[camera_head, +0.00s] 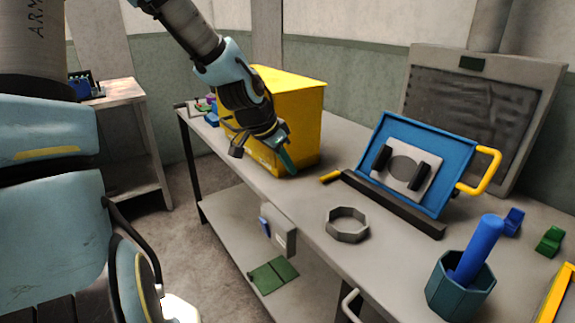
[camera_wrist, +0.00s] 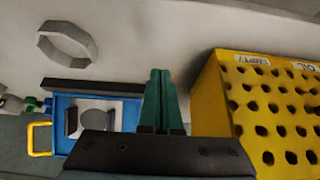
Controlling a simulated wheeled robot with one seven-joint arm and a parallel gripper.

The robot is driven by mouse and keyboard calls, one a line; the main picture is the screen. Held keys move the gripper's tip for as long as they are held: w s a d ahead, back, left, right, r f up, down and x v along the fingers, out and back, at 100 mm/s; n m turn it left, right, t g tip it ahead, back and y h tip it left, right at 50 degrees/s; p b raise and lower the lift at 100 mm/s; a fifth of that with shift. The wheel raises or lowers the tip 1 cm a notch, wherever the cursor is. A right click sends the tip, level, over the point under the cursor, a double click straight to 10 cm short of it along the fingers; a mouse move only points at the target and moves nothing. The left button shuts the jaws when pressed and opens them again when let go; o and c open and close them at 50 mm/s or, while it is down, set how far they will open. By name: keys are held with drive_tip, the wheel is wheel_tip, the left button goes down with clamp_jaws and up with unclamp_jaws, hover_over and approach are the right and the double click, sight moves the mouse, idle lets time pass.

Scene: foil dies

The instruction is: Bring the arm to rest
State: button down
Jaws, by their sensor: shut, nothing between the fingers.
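My gripper (camera_head: 287,160) hangs from my arm over the bench, in front of the yellow box (camera_head: 305,110) in the head view. Its green fingers (camera_wrist: 160,98) are together and empty in the wrist view. The yellow box, with rows of round holes and labels reading "EMPTY" and "OIL", also shows at the right of the wrist view (camera_wrist: 212,105). My gripper is beside the box; I cannot tell whether they touch.
On the grey bench (camera_head: 325,185) are a grey ring (camera_head: 347,225), a blue tilted tray (camera_head: 450,150) with a yellow handle behind a dark bar (camera_head: 393,204), and a teal cup (camera_head: 460,293) holding a blue cylinder (camera_head: 476,250).

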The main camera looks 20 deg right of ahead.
drive_tip(key=shift+a, duration=0.15)
idle(0.3)
drive_tip(key=s+a+n+y, duration=0.2)
drive_tip(key=a+n, duration=0.5)
drive_tip(key=a, duration=0.6)
drive_tip(key=s+a+r+n+y, duration=0.1)
drive_tip(key=s+a+n+y, duration=0.2)
drive_tip(key=a, duration=1.1)
drive_tip(key=s+n, duration=0.1)
drive_tip(key=n, duration=0.2)
drive_tip(key=shift+s+a+n, duration=0.15)
drive_tip(key=shift+s+n, duration=0.05)
drive_tip(key=shift+n, duration=0.2)
